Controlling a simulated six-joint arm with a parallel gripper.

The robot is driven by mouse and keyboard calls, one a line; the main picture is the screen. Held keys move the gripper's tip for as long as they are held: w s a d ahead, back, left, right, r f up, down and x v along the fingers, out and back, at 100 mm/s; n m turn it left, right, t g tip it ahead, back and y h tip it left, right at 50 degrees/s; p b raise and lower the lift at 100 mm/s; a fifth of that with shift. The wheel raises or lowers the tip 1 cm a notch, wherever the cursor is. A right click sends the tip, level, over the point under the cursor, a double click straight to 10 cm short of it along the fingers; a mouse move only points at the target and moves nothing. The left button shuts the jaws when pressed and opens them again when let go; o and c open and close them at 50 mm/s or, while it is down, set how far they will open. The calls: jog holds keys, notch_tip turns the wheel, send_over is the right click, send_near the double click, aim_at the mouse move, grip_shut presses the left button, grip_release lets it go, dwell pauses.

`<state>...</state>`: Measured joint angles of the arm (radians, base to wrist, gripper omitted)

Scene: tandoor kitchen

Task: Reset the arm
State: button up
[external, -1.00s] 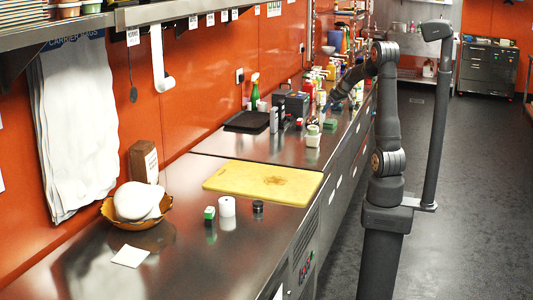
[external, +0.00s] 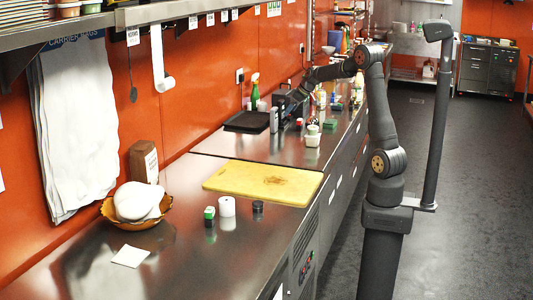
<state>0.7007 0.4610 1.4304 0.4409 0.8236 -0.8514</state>
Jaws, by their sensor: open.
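My arm stands at the right side of the steel counter and reaches to the left over its far part. My gripper (external: 284,112) is at the end of the bent arm, small and dark against the dark things there. It is open, and I see nothing held in it.
A black tray (external: 246,122), a green spray bottle (external: 255,95) and a white-capped jar (external: 313,137) are near my gripper. A yellow cutting board (external: 240,180) lies nearer. A bowl (external: 128,221) and several small containers stand in front. The counter's near part has free room.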

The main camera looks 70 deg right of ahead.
jog(key=w+a+n+y, duration=0.1)
jog(key=w+a+n, duration=0.1)
jog(key=w+a, duration=0.6)
jog(key=w+a+n+y, duration=0.1)
jog(key=w+a+n, duration=0.1)
jog(key=w+a, duration=0.7)
jog(key=a+f, duration=0.1)
jog(key=a, duration=0.5)
jog(key=shift+a, duration=0.35)
jog(key=shift+w, duration=0.1)
